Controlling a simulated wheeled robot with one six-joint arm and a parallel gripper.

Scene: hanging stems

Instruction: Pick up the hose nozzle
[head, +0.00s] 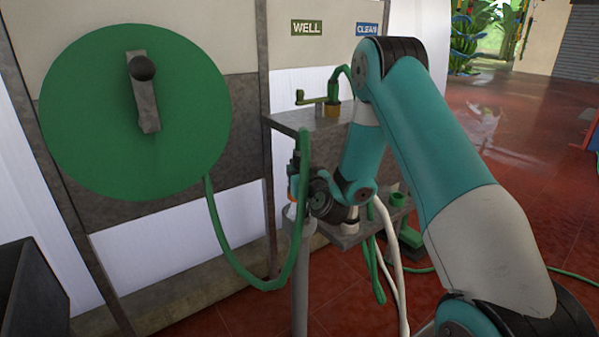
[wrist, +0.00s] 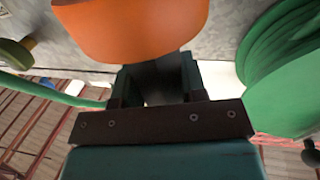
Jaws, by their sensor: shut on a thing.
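The hose nozzle shows in the wrist view as a wide orange part (wrist: 130,28) just beyond my gripper (wrist: 157,82). A dark part runs from it down between the two fingers, and the fingers are shut on it. In the head view the orange of the nozzle (head: 293,187) shows as a small patch beside a grey post, at the end of my arm. My gripper is mostly hidden there by my own wrist, so the exact grip cannot be seen from that side.
A large green reel (head: 135,110) stands at left, and its green hose (head: 245,272) loops down and up near the post (head: 300,290). A grey shelf (head: 310,121) holds a green tap. A pale hose (head: 398,260) hangs below my wrist. Open red floor lies at right.

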